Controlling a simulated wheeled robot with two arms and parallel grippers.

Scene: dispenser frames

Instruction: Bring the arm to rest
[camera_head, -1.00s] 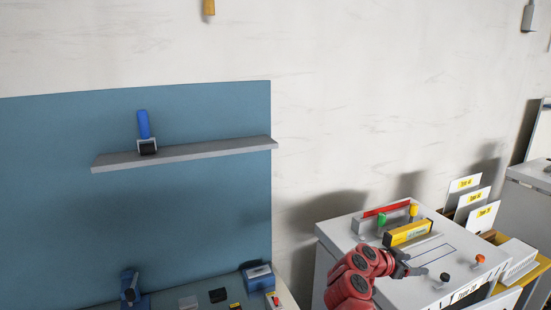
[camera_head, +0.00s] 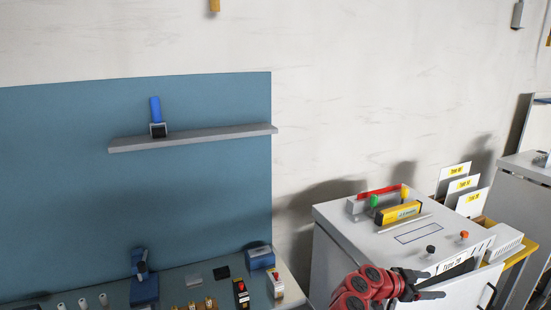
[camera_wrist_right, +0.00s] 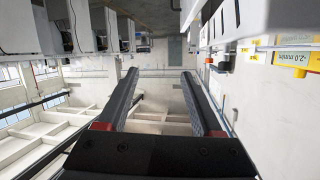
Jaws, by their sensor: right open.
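My right arm comes in red at the bottom of the head view. My right gripper (camera_head: 437,284) is in front of the white cabinet, near its upper front edge. In the right wrist view the two dark fingers of the right gripper (camera_wrist_right: 160,85) stand apart with nothing between them. My left gripper is in neither view.
The white cabinet (camera_head: 340,235) carries a yellow box (camera_head: 400,214), a red-topped block (camera_head: 380,191) and small knobs. A workbench with small devices and a blue tool (camera_head: 145,280) lies to the left. A grey shelf (camera_head: 200,140) holds a blue-handled item (camera_head: 156,112).

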